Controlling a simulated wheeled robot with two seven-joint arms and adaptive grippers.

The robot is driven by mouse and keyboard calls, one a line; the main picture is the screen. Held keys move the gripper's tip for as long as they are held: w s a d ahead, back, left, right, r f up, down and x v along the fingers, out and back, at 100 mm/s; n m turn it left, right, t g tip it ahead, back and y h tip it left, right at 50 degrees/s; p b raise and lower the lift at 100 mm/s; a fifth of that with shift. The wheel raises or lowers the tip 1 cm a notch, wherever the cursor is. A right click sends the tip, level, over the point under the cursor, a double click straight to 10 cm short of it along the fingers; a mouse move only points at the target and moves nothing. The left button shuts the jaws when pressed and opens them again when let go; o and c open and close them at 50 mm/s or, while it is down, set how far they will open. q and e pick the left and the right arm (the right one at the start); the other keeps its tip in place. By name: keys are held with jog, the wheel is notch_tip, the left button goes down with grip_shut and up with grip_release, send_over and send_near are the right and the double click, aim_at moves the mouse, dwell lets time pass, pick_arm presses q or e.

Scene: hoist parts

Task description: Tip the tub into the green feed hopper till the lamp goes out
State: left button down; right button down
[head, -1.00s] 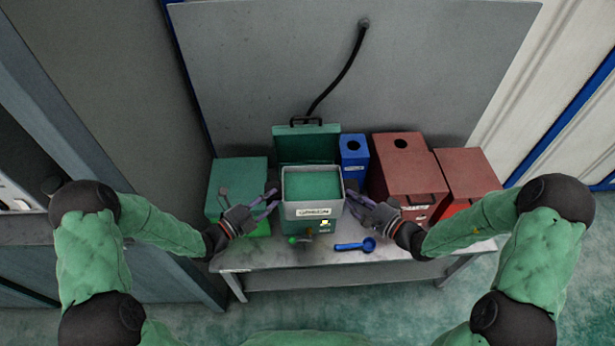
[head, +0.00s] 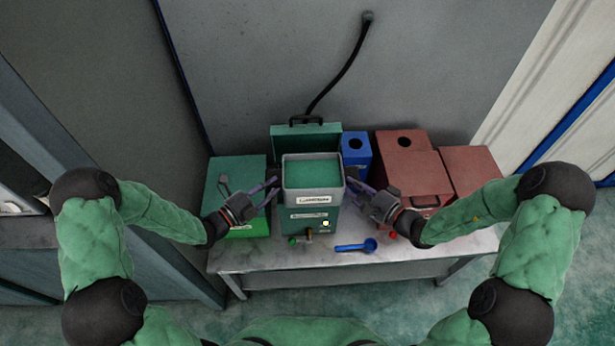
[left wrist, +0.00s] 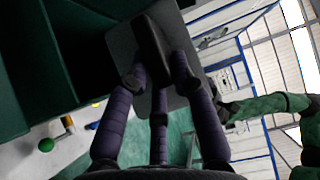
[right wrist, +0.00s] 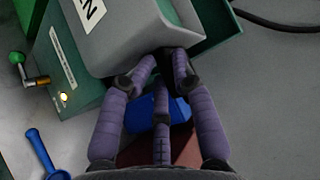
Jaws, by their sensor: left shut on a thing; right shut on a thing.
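The grey tub (head: 295,194), full of green material, is between my two grippers above the front of the green feed hopper (head: 300,224). It looks about level, and no material is seen falling. My left gripper (head: 275,191) is shut on the tub's left side; the left wrist view shows its fingers on a dark grip (left wrist: 150,45). My right gripper (head: 352,186) is shut on the right side, also in the right wrist view (right wrist: 165,65). The hopper's lid (head: 290,139) stands open behind. The lamp (head: 326,223) on the hopper front glows; the hopper mouth is hidden by the tub.
A green box (head: 225,180) stands left of the hopper. A blue box (head: 355,147) and red boxes (head: 405,165) stand to the right. A blue scoop (head: 357,246) lies on the table (head: 270,254) in front. A black hose (head: 340,78) hangs behind.

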pick_arm(q)
jog(key=shift+w+r, duration=0.1)
jog(key=shift+w, duration=0.3)
pick_arm(e)
jog(key=shift+w, duration=0.35)
pick_arm(q)
jog(key=shift+a, duration=0.2)
pick_arm(e)
jog(key=shift+a, duration=0.2)
pick_arm(q)
jog(key=shift+a, duration=0.4)
pick_arm(e)
jog(key=shift+a, duration=0.45)
pick_arm(q)
jog(key=shift+r+n+g+y, duration=0.25)
jog(key=shift+n+g+y, duration=0.15)
jog(key=shift+n, duration=0.2)
pick_arm(e)
jog(key=shift+r+m+g+h, duration=0.3)
jog(key=shift+r+m+g, duration=0.1)
jog(key=shift+g, duration=0.1)
pick_arm(q)
jog(key=shift+r+n+g+y, duration=0.25)
jog(key=shift+n+g+y, duration=0.15)
jog(key=shift+n+g, duration=0.4)
pick_arm(e)
jog(key=shift+r+m+g+h, duration=0.45)
jog(key=shift+m+g, duration=0.25)
jog(key=shift+g, duration=0.3)
